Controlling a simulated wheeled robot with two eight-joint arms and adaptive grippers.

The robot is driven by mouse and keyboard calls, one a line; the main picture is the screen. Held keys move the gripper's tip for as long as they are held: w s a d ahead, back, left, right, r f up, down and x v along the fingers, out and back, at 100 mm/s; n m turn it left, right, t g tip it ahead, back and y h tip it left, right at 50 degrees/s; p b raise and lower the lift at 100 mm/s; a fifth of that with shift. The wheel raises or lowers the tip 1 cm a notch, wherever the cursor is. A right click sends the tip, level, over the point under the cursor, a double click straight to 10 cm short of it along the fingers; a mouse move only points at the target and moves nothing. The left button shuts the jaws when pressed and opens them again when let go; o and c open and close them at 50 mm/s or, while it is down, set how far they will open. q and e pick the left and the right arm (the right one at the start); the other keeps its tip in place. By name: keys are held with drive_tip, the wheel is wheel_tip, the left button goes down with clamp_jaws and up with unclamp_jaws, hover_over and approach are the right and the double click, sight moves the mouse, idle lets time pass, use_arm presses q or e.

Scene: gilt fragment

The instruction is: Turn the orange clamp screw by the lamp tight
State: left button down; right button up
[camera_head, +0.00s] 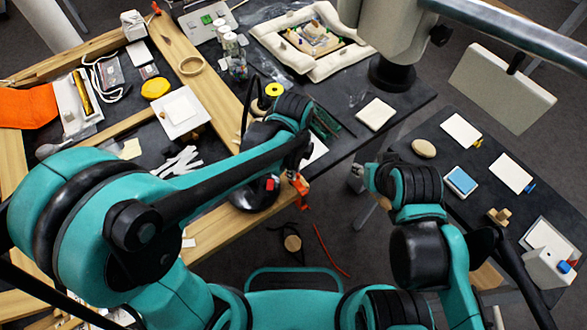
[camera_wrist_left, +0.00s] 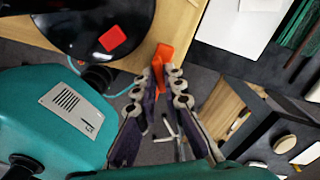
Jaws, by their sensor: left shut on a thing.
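The orange clamp screw (camera_head: 300,190) is at the edge of the wooden bench, just right of the lamp's round black base (camera_head: 250,198). In the left wrist view, the orange piece (camera_wrist_left: 163,55) sits between the fingertips of my left gripper (camera_wrist_left: 164,73), which is shut on it. The lamp base with its red square button (camera_wrist_left: 112,38) is close to the left there. In the head view my left gripper (camera_head: 303,168) is over the clamp and hides part of it. My right gripper (camera_head: 358,174) is apart, over the gap between the tables, its fingers too small to judge.
A dark table (camera_head: 420,150) at the right holds pale cards, a blue-faced block and small items. A red cord (camera_head: 330,250) lies on the floor.

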use_arm(q)
drive_tip(key=shift+m, duration=1.6)
drive_tip(key=c, duration=1.6)
unclamp_jaws()
wheel_tip(320, 180, up, 12)
